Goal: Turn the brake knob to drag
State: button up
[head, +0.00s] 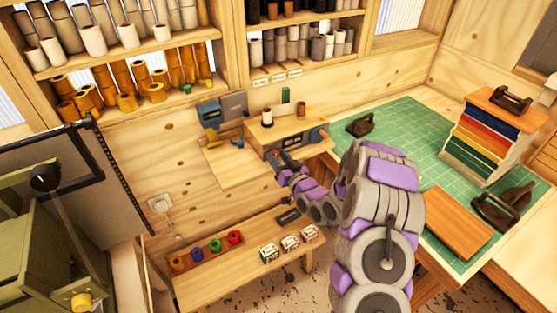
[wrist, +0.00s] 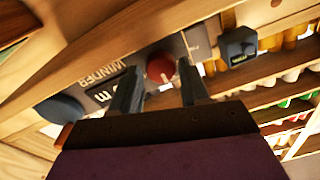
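A dark panel lettered WINDER (wrist: 103,76) shows upside-down in the wrist view, with a round red knob (wrist: 160,66) that has a pale pointer mark. No brake or drag lettering is legible. My gripper (wrist: 157,78) is open, its two dark fingers apart, with the red knob between the fingertips in the picture. I see no clear contact, and the depth gap is hard to tell.
A blue-grey device (wrist: 238,46) sits beside the panel, and a dark blue round part (wrist: 62,111) is at its other end. A low bench (head: 200,285) with coloured rolls and small boxes stands below my arm. A green cutting mat (head: 395,120) lies to the right.

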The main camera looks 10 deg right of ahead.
jog(key=shift+s+f, duration=0.1)
jog(key=shift+s, duration=0.05)
jog(key=shift+s+d, duration=0.1)
jog(key=shift+s, duration=0.15)
jog(key=r+p+v, duration=0.1)
jog(key=p+v, duration=0.4)
jog(key=v, duration=1.1)
jog(key=shift+s+d+f+p, duration=0.2)
jog(key=shift+f+p, duration=0.15)
jog(key=shift+f, duration=0.1)
